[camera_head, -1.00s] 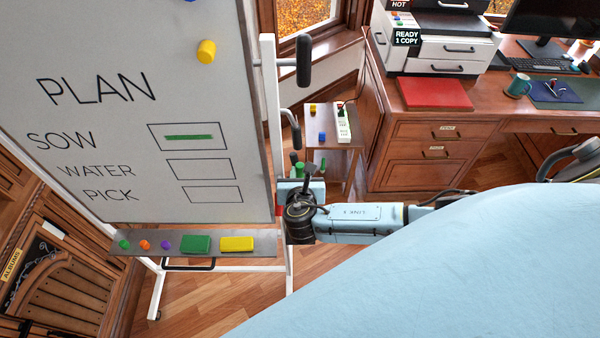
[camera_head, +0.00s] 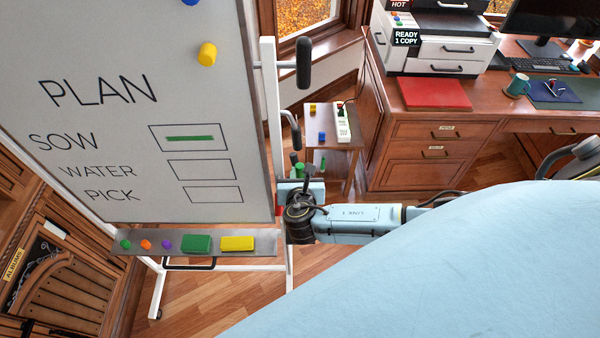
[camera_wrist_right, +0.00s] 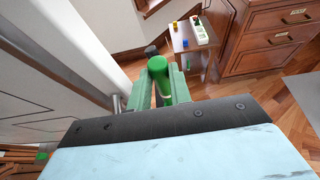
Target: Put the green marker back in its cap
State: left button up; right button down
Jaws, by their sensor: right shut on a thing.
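My right gripper (camera_head: 299,172) is just right of the whiteboard's right edge, above the right end of the tray. In the right wrist view its green-padded fingers (camera_wrist_right: 162,88) are shut on the green marker (camera_wrist_right: 158,68), whose rounded end points away from the camera. The marker also shows in the head view (camera_head: 297,167), partly hidden by the gripper. A small round green piece (camera_head: 125,244), which looks like the green cap, sits at the left end of the tray (camera_head: 222,251), well left of the gripper. My left gripper is out of view.
The tray also bears orange (camera_head: 145,245) and purple (camera_head: 167,244) round pieces, a green block (camera_head: 196,243) and a yellow block (camera_head: 237,243). The whiteboard (camera_head: 100,130) rises behind it. A small side table (camera_head: 345,150) and a wooden desk (camera_head: 410,160) stand to the right.

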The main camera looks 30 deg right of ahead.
jog(key=shift+f+b, duration=0.7)
jog(key=shift+f, duration=0.4)
jog(key=c, duration=1.2)
grip_release()
jog(key=shift+r, duration=0.1)
